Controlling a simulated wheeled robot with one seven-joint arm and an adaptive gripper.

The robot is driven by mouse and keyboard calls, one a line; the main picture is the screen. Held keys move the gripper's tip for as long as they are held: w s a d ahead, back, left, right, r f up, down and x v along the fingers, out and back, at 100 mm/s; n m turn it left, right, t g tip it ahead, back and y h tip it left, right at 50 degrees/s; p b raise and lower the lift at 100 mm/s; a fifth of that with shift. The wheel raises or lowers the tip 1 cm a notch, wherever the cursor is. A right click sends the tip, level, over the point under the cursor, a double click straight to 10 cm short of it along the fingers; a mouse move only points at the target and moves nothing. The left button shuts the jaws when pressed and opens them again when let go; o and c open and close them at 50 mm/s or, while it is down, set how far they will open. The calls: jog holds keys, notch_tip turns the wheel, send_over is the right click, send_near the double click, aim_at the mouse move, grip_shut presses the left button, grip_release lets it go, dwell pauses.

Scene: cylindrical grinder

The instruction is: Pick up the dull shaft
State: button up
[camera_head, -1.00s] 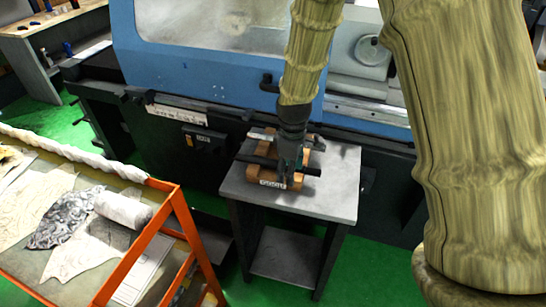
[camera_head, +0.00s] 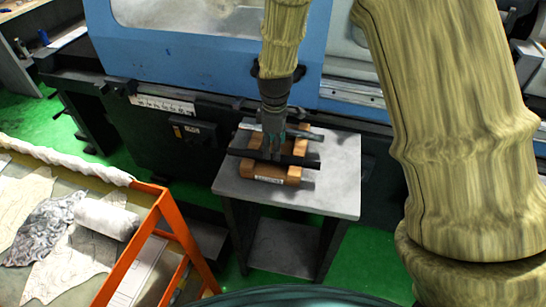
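A wooden rack (camera_head: 270,171) with a small white label on its front stands on a small grey table (camera_head: 335,178). A dark, matt shaft (camera_head: 300,160) lies across the front of the rack. A lighter, shinier grey shaft (camera_head: 304,135) lies across it farther back. My gripper (camera_head: 274,153) points down at the rack from above, its fingertips at the dark shaft near its middle. The fingers look small and dark, and I cannot tell whether they grip the shaft or stand around it. The gripper hides part of both shafts.
A blue and black grinder (camera_head: 200,60) stands close behind the table. An orange-framed cart (camera_head: 165,215) with a cloth roll and patterned sheets is at the left. The table's right side is clear. Green floor shows between cart and table.

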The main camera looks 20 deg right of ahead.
jog(key=shift+s, duration=0.2)
jog(key=shift+f+p, duration=0.2)
jog(key=shift+p, duration=0.1)
jog(key=shift+w+a+f+p, duration=0.15)
jog(key=shift+f+p, duration=0.2)
jog(key=shift+f, duration=0.25)
jog(key=shift+w+f+p, duration=0.15)
jog(key=shift+f+p, duration=0.2)
jog(key=shift+f, duration=0.25)
jog(key=shift+s+f, duration=0.1)
jog(key=shift+f, duration=0.6)
jog(key=shift+f+p, duration=0.35)
jog(key=shift+f, duration=0.2)
grip_shut()
jog(key=shift+r, duration=0.1)
